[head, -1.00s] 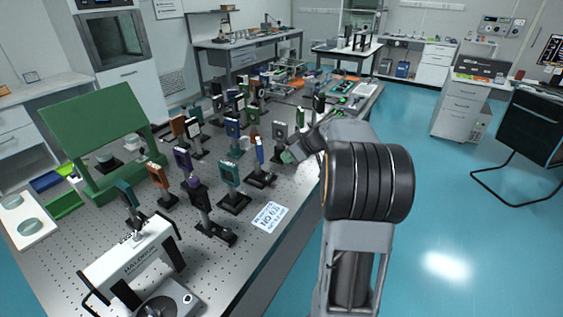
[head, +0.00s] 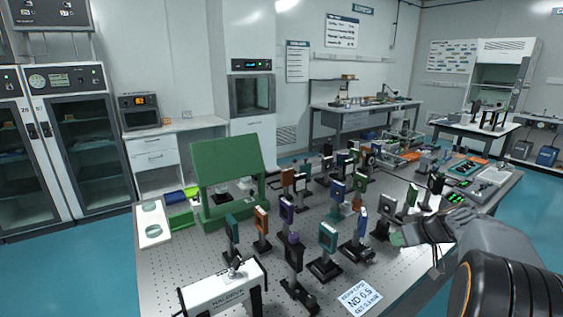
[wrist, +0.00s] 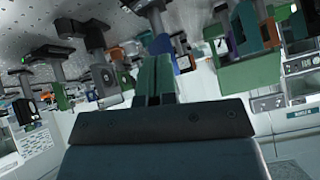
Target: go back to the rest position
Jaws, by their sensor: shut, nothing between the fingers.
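My gripper (head: 400,238) is at the right side of the optical table (head: 190,262) in the head view, beside the several post-mounted optics. Its green fingers also show in the wrist view (wrist: 155,78), pressed together with nothing between them. My arm reaches in from the lower right. The wrist view is tilted, with the table surface at the top and the mounted optics appearing to hang around the fingers. I cannot tell the exact gap between the fingers and the nearest mount.
A black mount (head: 383,222) stands close to the left of my gripper. A green board (head: 228,165), a white HALDRON device (head: 225,292) and a printed ND 0.5 card (head: 360,297) are on the table. Blue floor (head: 535,215) is clear at the right.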

